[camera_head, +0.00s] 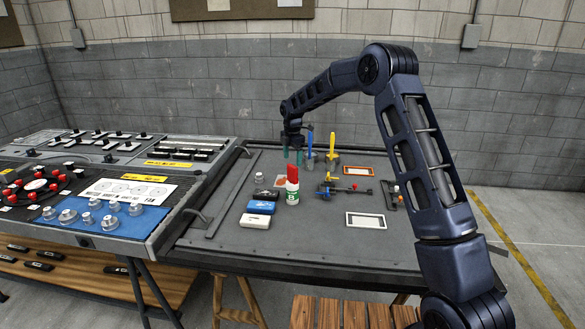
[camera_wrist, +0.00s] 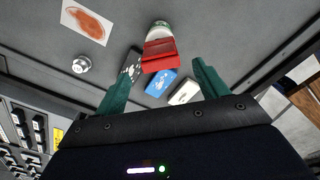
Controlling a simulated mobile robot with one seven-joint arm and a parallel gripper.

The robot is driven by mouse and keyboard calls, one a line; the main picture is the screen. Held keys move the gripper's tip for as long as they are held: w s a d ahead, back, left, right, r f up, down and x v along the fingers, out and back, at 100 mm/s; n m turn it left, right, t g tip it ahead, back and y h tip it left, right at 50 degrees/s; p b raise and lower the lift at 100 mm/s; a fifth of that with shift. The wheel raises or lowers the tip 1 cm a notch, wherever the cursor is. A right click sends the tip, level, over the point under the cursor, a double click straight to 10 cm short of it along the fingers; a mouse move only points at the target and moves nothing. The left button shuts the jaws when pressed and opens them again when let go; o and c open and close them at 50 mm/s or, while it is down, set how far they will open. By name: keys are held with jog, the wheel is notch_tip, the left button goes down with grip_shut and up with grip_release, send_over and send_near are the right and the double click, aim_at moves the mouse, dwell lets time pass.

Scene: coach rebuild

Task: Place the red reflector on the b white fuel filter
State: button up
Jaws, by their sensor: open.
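The red reflector (camera_head: 292,175) appears to stand upright on top of the white fuel filter (camera_head: 292,198), a short white cylinder with a green label carrying a small pale mark. In the wrist view the red reflector (camera_wrist: 158,54) lies between the camera and the white and green filter (camera_wrist: 160,29), overlapping its end. The contact between them is not clearly visible. My gripper (camera_head: 293,158) has its green fingers just above the reflector in the head view. In the wrist view the fingers (camera_wrist: 162,80) are wide apart, with a gap to the reflector on each side.
A black block (camera_head: 265,194), a blue block (camera_head: 262,207) and a white block (camera_head: 255,221) lie left of the filter. A metal knob (camera_head: 259,176) is behind them. Tools (camera_head: 332,150), an orange frame (camera_head: 359,171) and a white frame (camera_head: 365,220) lie to the right. The front tabletop is clear.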

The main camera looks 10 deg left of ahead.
jog(key=shift+r, duration=1.8)
jog(key=shift+d+r, duration=0.15)
jog(key=shift+r, duration=0.05)
jog(key=s+d+r+m+t, duration=0.1)
jog(key=s+d+r+m, duration=0.65)
jog(key=d, duration=0.65)
jog(key=s+d+r+m+t, duration=0.1)
jog(key=s+d+r+m, duration=0.4)
jog(key=s+d+r, duration=0.55)
jog(key=s+d+f+m+t, duration=0.1)
jog(key=s+d+m, duration=0.6)
jog(key=s, duration=0.6)
jog(key=s+d+f+m+t, duration=0.1)
jog(key=s+d+f+m, duration=0.1)
jog(key=s+d+m, duration=0.5)
jog(key=s+d, duration=0.5)
jog(key=s, duration=0.2)
jog(key=shift+f+t, duration=0.3)
jog(key=shift+d+m, duration=0.1)
jog(key=shift+m, duration=0.15)
